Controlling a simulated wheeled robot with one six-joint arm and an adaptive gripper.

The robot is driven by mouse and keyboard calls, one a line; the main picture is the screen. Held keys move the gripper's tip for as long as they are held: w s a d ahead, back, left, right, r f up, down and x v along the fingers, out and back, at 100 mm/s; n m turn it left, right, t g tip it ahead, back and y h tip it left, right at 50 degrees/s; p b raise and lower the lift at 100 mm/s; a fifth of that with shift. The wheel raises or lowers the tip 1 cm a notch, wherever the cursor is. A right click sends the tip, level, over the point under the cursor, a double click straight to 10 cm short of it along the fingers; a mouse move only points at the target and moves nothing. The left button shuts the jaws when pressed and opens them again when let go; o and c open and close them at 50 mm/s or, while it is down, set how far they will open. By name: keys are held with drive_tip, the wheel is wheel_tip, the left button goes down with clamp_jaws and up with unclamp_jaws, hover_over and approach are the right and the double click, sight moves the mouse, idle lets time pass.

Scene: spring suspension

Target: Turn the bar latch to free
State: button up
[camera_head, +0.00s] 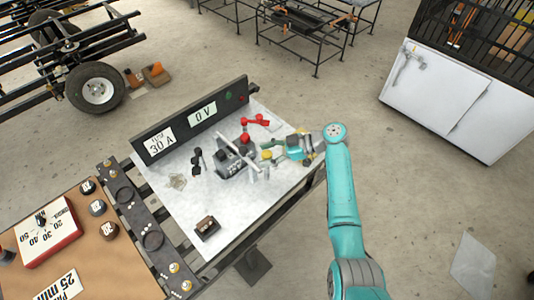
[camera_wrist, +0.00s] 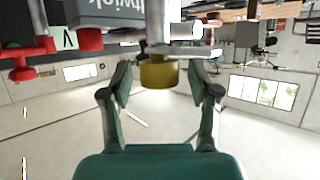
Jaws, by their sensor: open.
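A dark grey device (camera_head: 232,166) stands on the light bench top, with a long pale bar (camera_head: 239,152) slanting across it. I cannot tell for sure which part is the bar latch. A yellow knob (camera_head: 266,155) sits at its right side. In the wrist view the yellow knob (camera_wrist: 158,72) hangs below a flat grey bar (camera_wrist: 165,53), and the device's lettered grey body (camera_wrist: 105,13) is above. My gripper (camera_wrist: 161,78) is open, with one finger on each side of the knob and visible gaps. In the head view my gripper (camera_head: 277,151) reaches the device from the right.
A red jointed handle (camera_head: 255,121) rises behind the device; red parts (camera_wrist: 88,40) show left in the wrist view. A display panel (camera_head: 190,122) lines the bench's back edge. A black clamp (camera_head: 197,160) and dark box (camera_head: 207,228) stand on the bench.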

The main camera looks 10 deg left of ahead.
drive_tip(key=v, duration=1.2)
drive_tip(key=shift+f, duration=0.15)
